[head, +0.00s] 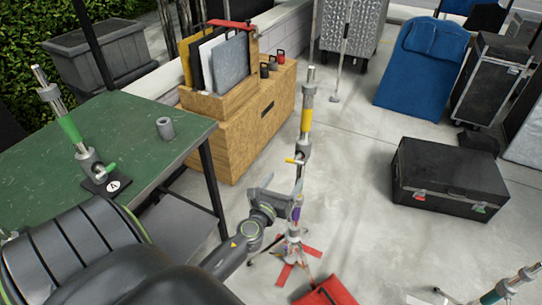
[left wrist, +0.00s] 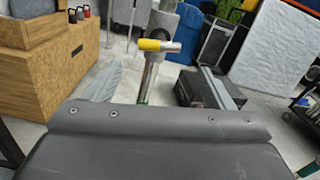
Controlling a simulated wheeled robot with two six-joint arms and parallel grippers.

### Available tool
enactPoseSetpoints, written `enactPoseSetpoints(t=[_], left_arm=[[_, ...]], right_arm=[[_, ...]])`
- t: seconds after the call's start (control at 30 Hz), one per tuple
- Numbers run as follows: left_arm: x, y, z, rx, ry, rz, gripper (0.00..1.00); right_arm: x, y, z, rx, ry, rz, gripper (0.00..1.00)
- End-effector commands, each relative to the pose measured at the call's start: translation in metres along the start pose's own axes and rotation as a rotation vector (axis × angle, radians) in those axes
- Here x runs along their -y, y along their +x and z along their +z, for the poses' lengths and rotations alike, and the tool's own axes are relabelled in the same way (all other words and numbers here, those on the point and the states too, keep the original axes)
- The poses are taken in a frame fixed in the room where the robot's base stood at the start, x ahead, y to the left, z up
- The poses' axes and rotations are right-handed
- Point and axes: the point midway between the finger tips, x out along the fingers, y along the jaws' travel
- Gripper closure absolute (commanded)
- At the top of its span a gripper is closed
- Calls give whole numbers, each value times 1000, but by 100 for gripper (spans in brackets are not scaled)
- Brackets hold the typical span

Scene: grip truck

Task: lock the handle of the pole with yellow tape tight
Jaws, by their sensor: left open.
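The pole with yellow tape (head: 305,122) stands upright on the concrete floor in the middle of the head view. A small handle with a yellow grip (head: 293,161) sticks out to the left below the tape. In the left wrist view the yellow handle (left wrist: 152,45) lies crosswise ahead, on a metal clamp. My left gripper (head: 284,194) is just below the handle, beside the pole. In the left wrist view its fingers (left wrist: 160,82) are spread, with the handle beyond and between them, not gripped. I cannot tell whether a finger touches the pole. My right gripper is out of view.
A green table (head: 130,140) stands at the left with a green-taped pole (head: 70,130) and a grey cup (head: 165,129). A wooden cabinet (head: 250,130) is behind. A black case (head: 450,180) lies right. A red item (head: 326,293) is near the pole's base.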

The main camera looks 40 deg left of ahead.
Motion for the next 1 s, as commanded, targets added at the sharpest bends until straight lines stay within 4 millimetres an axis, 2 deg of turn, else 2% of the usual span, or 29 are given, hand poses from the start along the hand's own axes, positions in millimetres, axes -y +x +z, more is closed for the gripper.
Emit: enactPoseSetpoints(t=[0.03, 0.2, 0.4, 0.6, 1.0], left_arm=[[-1, -13, -3, -2, -1, 1, 24], [0, -47, -3, -2, 0, 0, 24], [0, -72, -2, 0, -1, 0, 24], [0, -81, 0, 1, 1, -1, 24], [0, -81, 0, 1, 0, -1, 24]], right_arm=[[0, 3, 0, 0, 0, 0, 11], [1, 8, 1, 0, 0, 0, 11], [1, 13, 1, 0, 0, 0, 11], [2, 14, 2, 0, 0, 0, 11], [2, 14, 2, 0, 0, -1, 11]])
